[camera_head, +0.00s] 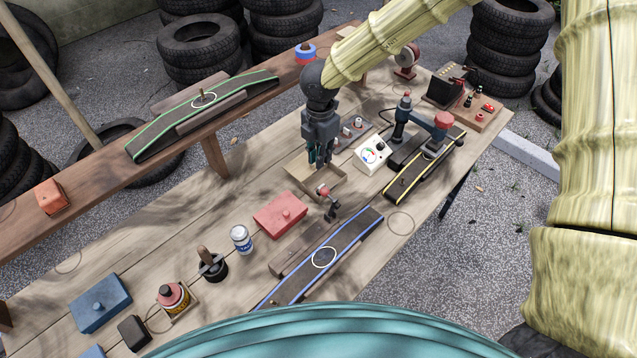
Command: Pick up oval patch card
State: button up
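My gripper (319,158) points down over a shallow tan tray (331,185) near the middle of the workbench. Its dark fingers are at or just above the tray's far left part. They are too small here to tell whether they are open or shut, or whether anything is between them. I cannot make out an oval patch card; the gripper hides part of the tray's inside.
A small clamp-like tool with a red knob (323,190) stands at the tray's near side. A red block (280,216), white jar (241,239) and blue-edged strip (330,255) lie nearer. A white gauge box (371,155) and yellow-edged strip (424,166) are right.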

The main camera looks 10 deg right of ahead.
send_over(321, 186)
jog(key=f, duration=0.6)
jog(key=shift+s+a+f, duration=0.15)
jog(key=shift+a+f, duration=0.15)
jog(key=shift+d+f+p, duration=0.25)
jog(key=shift+f+p, duration=0.35)
jog(key=shift+f, duration=0.55)
jog(key=shift+f+p, duration=0.45)
jog(key=shift+f, duration=1.3)
grip_shut()
jog(key=shift+r, duration=0.1)
